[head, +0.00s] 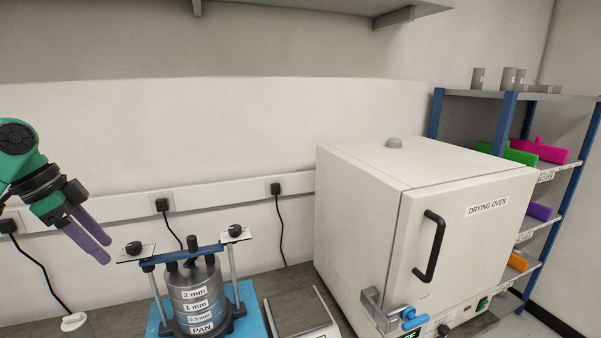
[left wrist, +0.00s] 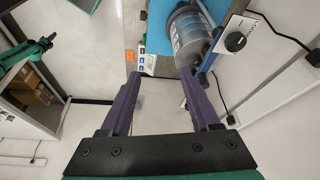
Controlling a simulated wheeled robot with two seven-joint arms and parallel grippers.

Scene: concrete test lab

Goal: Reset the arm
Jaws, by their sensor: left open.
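My left gripper (head: 92,237) comes in from the left in the head view, with a green and black wrist and purple fingers pointing down and to the right. Its fingers are apart and nothing is between them; the left wrist view (left wrist: 162,97) shows the same. It hangs in the air to the left of the sieve stack (head: 196,290), touching nothing.
The sieve stack is clamped on a shaker with a blue base (head: 249,302). A white drying oven (head: 370,210), its door closed, stands to the right. A shelf rack (head: 506,120) is behind it. Cables hang from the wall sockets (head: 162,204). Air above the bench is clear.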

